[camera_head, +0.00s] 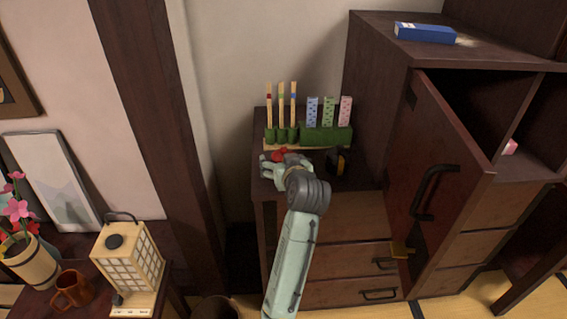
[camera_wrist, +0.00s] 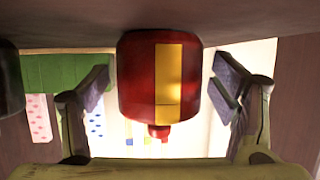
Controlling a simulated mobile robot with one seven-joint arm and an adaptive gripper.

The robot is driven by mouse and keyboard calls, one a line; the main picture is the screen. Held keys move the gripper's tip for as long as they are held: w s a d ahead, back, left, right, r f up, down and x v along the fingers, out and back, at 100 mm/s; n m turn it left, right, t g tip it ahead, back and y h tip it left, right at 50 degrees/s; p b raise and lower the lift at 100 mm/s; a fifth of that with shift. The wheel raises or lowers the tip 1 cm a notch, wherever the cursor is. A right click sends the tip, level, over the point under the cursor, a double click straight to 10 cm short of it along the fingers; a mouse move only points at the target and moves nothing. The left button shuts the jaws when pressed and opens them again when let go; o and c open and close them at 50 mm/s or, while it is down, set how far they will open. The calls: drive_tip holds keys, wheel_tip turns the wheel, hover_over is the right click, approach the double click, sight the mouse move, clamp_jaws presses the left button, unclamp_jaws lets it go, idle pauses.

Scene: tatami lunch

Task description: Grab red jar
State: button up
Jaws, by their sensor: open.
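The red jar (camera_wrist: 138,85) has a yellow vertical label and a small knob on its lid. It fills the middle of the wrist view, which shows the scene upside down, with the cabinet top (camera_wrist: 60,32) above it. My gripper (camera_wrist: 160,90) is open, with one finger on each side of the jar and a visible gap on both sides. In the head view, my gripper (camera_head: 271,168) is over the low cabinet top, and only a small red part of the jar (camera_head: 281,153) shows behind it.
A green stand (camera_head: 325,136) with patterned and striped sticks stands behind my gripper. A dark container (camera_head: 340,162) with yellow on it stands to the right. An open cabinet door (camera_head: 440,170) stands further right. A lantern (camera_head: 130,262) and brown mug (camera_head: 72,290) are lower left.

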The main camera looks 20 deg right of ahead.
drive_tip(key=c, duration=1.8)
drive_tip(key=shift+r, duration=0.1)
